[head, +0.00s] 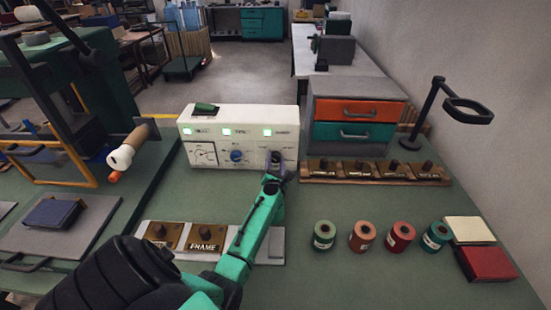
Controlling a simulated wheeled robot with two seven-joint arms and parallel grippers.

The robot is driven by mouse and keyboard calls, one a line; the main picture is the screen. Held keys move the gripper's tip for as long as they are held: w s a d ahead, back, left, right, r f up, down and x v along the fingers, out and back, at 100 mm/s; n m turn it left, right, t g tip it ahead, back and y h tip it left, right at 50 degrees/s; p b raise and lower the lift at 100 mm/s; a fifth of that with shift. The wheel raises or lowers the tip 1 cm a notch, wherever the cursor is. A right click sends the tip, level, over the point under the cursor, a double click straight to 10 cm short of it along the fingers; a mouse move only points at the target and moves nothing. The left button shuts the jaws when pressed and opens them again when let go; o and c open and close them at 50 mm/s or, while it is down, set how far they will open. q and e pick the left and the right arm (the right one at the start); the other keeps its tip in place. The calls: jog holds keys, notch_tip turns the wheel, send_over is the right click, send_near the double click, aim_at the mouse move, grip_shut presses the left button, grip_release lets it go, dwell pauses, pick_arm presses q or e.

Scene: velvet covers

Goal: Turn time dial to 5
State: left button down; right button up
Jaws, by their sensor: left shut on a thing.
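The white control box (240,119) stands on the green bench top, with three lit green displays along its front. Below them are a gauge at the left (203,153), a blue dial in the middle (237,156), and a dial at the right (276,157). My left gripper (277,168) is at the right dial and shut on it. The gripper covers most of this dial, so its pointer and setting cannot be read. The labels are too small to read. My right gripper is not in view.
A drawer unit (357,108) stands right of the box, with a rack of stamps (375,181) before it. Several coloured rolls (362,236) stand at the right. A plate marked FRAME (206,238) lies near my arm. A large press is at the left.

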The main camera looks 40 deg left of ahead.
pick_arm(q)
jog(key=shift+f+m, duration=0.1)
jog(key=shift+m, duration=0.6)
jog(key=shift+p, duration=0.3)
jog(key=shift+c, duration=1.5)
grip_release()
jog(key=shift+s+d, duration=0.25)
jog(key=p+v, duration=0.2)
jog(key=v, duration=0.3)
jog(key=shift+s+d, duration=0.1)
jog(key=shift+s, duration=0.05)
jog(key=v, duration=0.8)
jog(key=shift+s+d, duration=0.2)
